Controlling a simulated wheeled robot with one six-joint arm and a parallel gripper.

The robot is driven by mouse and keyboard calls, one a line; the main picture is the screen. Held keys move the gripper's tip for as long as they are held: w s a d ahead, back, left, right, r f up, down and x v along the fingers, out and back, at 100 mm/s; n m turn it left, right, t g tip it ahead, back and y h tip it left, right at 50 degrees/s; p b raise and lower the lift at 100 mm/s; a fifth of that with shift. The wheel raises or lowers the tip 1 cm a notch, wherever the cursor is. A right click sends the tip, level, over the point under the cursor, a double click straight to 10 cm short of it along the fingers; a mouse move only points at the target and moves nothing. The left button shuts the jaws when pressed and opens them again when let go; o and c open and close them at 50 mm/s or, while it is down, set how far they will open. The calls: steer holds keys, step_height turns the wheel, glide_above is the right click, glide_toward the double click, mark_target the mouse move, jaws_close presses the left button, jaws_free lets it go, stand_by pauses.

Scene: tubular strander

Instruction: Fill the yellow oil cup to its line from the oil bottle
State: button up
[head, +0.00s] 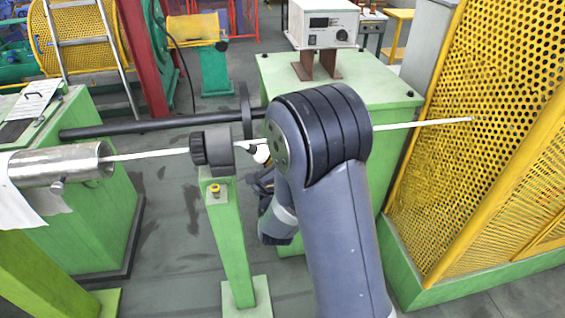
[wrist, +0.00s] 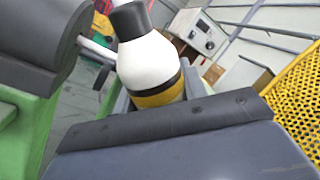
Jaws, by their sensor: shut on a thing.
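The small yellow oil cup (head: 215,188) sits on the green stand, just under the dark round bearing (head: 212,147). Its line and oil level are too small to read. The oil bottle is white with a black cap and a dark and yellow band; it fills the upper middle of the wrist view (wrist: 150,62). In the head view only a bit of its white body (head: 262,154) shows, right of the bearing. My gripper (head: 266,182) is shut on the bottle, mostly hidden behind my arm. The bottle is apart from the cup. The cup is not visible in the wrist view.
A thin white rod (head: 150,154) runs across through the bearing, out of a steel tube (head: 60,164). A dark bar (head: 150,126) lies behind it. A green cabinet (head: 390,88) carries a control box (head: 322,24). Yellow mesh guarding (head: 490,130) stands at right.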

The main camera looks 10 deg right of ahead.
steer(key=a+n+b, duration=0.1)
steer(key=n, duration=0.1)
steer(key=a+n+y+b, duration=0.1)
steer(key=n, duration=0.2)
steer(key=a+f+n+t+y+b, duration=0.1)
steer(key=n+b, duration=0.1)
steer(key=shift+w+a+n, duration=0.1)
steer(key=shift+w+n, duration=0.1)
steer(key=shift+n, duration=0.1)
steer(key=shift+a+r+n+g+y, duration=0.3)
steer(key=shift+a+n+y, duration=0.6)
steer(key=shift+n, duration=1.4)
steer(key=shift+a+r+n+g+y, duration=0.15)
steer(key=shift+a+r+n+y, duration=0.3)
steer(key=shift+a+n, duration=1.3)
steer(key=shift+a+r+n+g+y, duration=0.25)
steer(key=shift+a+n+y, duration=0.35)
steer(key=shift+n, duration=2.25)
steer(key=shift+d, duration=0.25)
